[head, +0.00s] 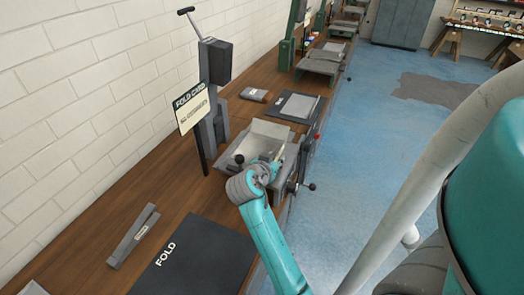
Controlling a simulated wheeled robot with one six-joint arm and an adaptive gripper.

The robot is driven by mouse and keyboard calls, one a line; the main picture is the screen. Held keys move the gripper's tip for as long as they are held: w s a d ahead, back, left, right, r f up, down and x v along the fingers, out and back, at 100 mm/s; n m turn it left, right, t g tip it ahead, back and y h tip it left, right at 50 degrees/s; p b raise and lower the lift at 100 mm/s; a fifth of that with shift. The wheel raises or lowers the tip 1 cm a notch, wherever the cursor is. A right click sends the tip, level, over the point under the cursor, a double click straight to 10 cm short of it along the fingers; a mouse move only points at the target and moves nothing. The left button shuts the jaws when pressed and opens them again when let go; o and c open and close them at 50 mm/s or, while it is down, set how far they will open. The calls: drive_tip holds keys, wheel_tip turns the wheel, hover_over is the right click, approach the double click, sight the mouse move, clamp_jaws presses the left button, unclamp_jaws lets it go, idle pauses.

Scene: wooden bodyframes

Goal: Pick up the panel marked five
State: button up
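I cannot make out a panel marked five in the head view. My teal arm reaches up from the bottom, and its grey wrist is over the front of a grey machine with a pale tray (286,131) on the wooden bench. My gripper (278,154) is small and mostly hidden behind the wrist, at the tray's right side. I cannot tell whether it is open or shut, or whether it touches the pale piece beside it.
A black mat (205,250) marked FOLD lies at the bench's near end. A FOLD CARD sign (192,107) stands by a dark press (215,62). A dark flat plate (298,106) lies behind. Blue floor (360,130) is open to the right.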

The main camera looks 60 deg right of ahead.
clamp_jaws()
